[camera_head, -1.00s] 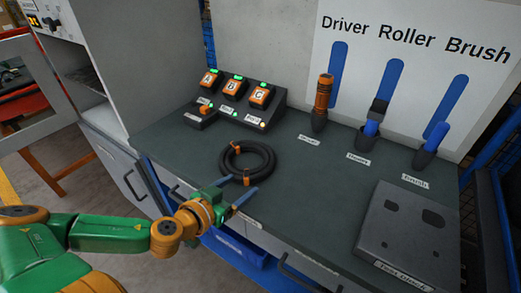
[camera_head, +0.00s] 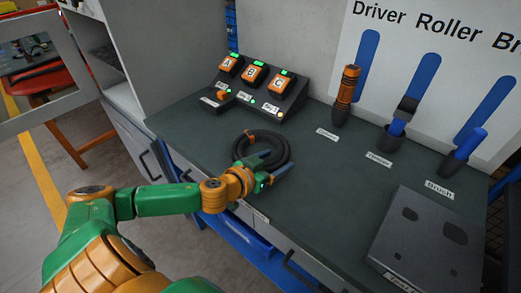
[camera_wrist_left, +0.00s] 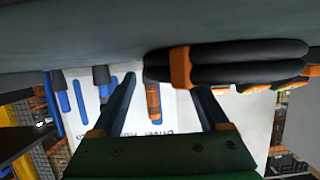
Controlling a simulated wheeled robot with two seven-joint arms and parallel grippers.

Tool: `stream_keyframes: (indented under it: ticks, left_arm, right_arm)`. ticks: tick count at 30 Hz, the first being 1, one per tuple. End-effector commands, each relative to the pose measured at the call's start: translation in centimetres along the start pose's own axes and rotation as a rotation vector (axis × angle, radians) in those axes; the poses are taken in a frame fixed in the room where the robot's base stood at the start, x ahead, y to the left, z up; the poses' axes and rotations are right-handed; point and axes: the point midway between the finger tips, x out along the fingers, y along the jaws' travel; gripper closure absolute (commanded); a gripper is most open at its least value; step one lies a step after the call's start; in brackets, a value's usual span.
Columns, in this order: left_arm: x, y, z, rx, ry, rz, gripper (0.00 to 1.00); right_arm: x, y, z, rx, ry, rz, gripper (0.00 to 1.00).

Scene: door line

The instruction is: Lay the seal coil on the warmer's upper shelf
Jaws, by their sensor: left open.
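The seal coil (camera_head: 283,147) is a black ring with orange ties, lying on the dark bench top near its front edge. My left gripper (camera_head: 279,162) is open at the coil's near right side, fingers reaching over or beside the ring. My right gripper is not in view.
The cabinet's windowed door (camera_head: 40,75) stands open at far left. Behind the coil is a button box (camera_head: 255,92). Tool holders with a driver (camera_head: 347,90) stand at the back right. A grey block (camera_head: 428,240) sits at the right.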

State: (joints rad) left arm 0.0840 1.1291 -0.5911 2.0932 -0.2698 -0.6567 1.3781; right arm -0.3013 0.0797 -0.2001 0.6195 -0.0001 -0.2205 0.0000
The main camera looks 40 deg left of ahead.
Motion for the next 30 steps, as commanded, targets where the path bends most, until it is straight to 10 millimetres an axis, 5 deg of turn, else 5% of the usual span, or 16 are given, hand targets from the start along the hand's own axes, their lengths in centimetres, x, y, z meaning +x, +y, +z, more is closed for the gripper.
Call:
stream_keyframes:
  ticks: [10, 18, 30]
  left_arm:
    - [0.68, 0.08, 0.01, 0.001, 0.0, 0.002, 0.25]
    - [0.65, 0.12, 0.05, 0.0, -0.001, 0.003, 0.98]
    - [0.48, 0.15, -0.46, -0.001, 0.0, 0.004, 1.0]
  right_arm:
    - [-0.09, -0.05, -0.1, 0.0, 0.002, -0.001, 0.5]
    - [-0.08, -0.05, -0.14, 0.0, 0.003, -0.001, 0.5]
    - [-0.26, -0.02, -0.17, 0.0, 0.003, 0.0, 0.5]
